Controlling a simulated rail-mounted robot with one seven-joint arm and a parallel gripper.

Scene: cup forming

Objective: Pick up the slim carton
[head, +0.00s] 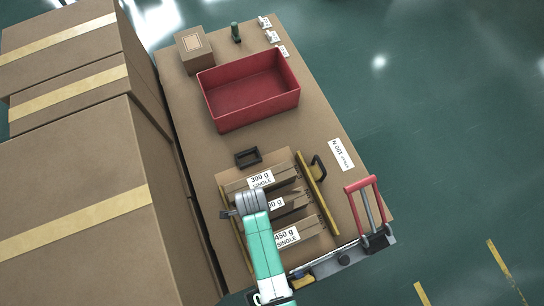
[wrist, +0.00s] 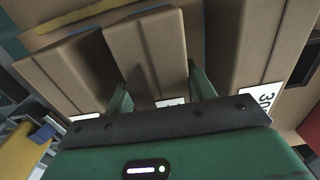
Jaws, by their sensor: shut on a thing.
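Three brown cartons with white weight labels lie side by side on the cardboard-topped table. The far carton reads 300 g SINGLE (head: 261,180) and the near one reads 450 g SINGLE (head: 287,237). The middle carton (head: 290,203) has a label partly hidden by my gripper (head: 250,203). In the wrist view, my green fingers (wrist: 160,92) are shut on the two sides of the middle carton (wrist: 150,50). Neighbouring cartons stand left (wrist: 72,72) and right (wrist: 245,45) of it. I cannot tell whether the held carton is clear of the table.
Yellow rails (head: 317,194) flank the cartons. A red open bin (head: 248,92), a small box (head: 193,48) and a black frame (head: 248,157) stand farther back. Large stacked boxes (head: 80,170) rise at the left. A red-handled fixture (head: 368,213) stands at the right edge.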

